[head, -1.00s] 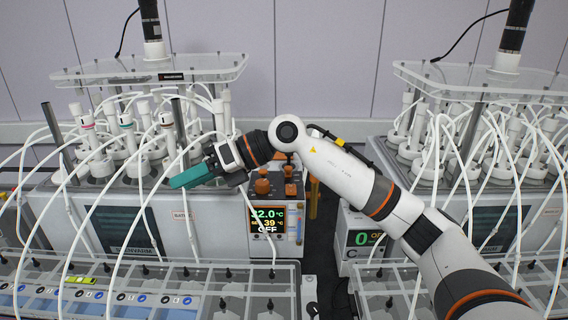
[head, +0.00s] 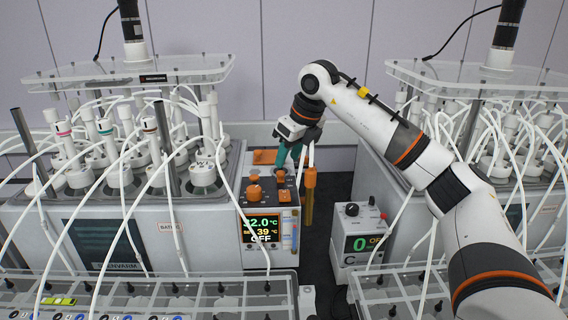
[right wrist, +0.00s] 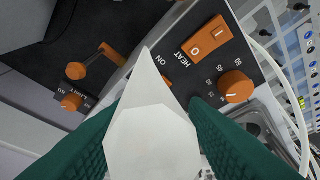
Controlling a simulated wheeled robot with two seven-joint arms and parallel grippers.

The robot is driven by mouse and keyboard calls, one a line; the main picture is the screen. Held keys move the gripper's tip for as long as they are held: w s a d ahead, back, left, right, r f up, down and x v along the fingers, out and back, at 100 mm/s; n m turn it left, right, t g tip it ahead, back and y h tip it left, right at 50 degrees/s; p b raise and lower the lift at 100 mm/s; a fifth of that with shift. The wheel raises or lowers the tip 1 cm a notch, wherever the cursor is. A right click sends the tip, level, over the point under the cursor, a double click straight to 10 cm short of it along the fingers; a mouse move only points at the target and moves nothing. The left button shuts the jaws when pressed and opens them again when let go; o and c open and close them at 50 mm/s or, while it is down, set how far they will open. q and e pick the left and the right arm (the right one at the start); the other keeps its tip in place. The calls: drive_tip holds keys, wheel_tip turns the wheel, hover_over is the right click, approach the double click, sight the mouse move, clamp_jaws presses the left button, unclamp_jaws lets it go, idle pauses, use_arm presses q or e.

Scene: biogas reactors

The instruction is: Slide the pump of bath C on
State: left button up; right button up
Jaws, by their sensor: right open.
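The bath control box (head: 264,222) at the left bath shows 32.0 °C, 39 and OFF. Its top carries several orange controls, including a knob (head: 254,193). My right gripper (head: 287,162) points down over the back right of this top, teal fingers apart and empty. In the right wrist view, an orange HEAT rocker (right wrist: 208,38) and an orange dial (right wrist: 236,86) show beyond the fingers. A small orange control (right wrist: 160,71) near the ON mark is partly hidden by a white pointed shape between the fingers. I cannot tell whether the fingers touch it. My left gripper is out of view.
An orange handle (head: 310,178) on a brass-coloured rod stands right beside the box. A grey unit (head: 356,232) marked C, showing 0, is further right. White tubes and bottles crowd the left bath (head: 110,240). Clear racks (head: 170,290) lie in front.

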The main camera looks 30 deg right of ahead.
sight(281, 171)
drive_tip(key=shift+x, duration=2)
drive_tip(key=shift+a, duration=0.1)
clamp_jaws()
